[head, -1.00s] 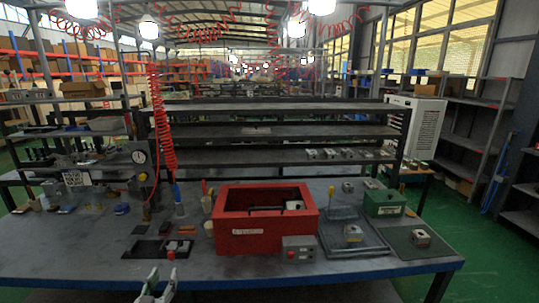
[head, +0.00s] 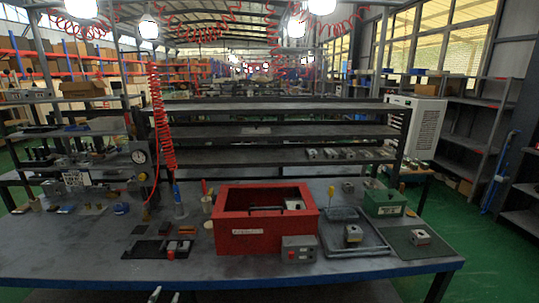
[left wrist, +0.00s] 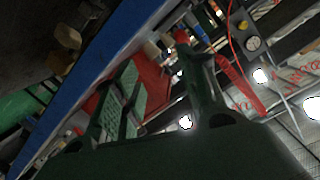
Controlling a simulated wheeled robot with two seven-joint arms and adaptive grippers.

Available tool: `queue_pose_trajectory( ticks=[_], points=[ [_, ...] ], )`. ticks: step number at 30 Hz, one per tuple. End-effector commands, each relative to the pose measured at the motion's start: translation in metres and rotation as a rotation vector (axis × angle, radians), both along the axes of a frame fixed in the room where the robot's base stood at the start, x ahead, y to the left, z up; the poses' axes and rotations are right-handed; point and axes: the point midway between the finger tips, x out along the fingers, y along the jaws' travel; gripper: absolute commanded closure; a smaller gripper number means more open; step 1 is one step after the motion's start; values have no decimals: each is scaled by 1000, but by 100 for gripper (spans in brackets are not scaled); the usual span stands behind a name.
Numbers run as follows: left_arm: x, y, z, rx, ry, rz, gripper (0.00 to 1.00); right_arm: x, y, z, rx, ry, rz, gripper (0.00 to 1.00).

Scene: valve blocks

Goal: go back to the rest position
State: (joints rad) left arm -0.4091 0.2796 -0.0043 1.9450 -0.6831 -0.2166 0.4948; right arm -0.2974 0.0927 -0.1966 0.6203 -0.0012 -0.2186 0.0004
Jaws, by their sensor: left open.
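My left gripper (head: 160,296) barely shows at the bottom edge of the head view, in front of the workbench (head: 215,268). In the left wrist view its two fingers (left wrist: 157,52) stand apart with nothing held between them. A valve block (head: 353,233) sits in the grey tray (head: 372,251), and another (head: 420,237) lies on the dark green mat (head: 400,246) at the right. A further block (head: 348,187) stands behind the tray. The red box (head: 263,245) at bench centre has a pale block (head: 293,205) inside. My right gripper is out of view.
A green bin (head: 384,203) is at the right. Dark fixtures and a gauge (head: 139,157) occupy the left. The bench's blue front edge is near my left gripper. The front-left bench surface is clear.

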Motion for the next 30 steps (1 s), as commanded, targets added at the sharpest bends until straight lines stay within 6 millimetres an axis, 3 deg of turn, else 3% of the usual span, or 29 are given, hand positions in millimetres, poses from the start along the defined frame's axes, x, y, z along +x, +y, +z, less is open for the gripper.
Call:
queue_pose_trajectory(
  ticks=[3, 14, 23, 30],
  points=[
    [-10, 8, -52, 29, 94, 3, 58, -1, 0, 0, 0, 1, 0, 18],
    [-65, 26, -200, 62, 367, 6, 58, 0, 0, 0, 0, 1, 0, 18],
    [-136, 32, -310, 42, 588, 17, 58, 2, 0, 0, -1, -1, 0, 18],
    [-208, 31, -387, 2, 760, 36, 58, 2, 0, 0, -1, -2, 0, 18]
  ],
)
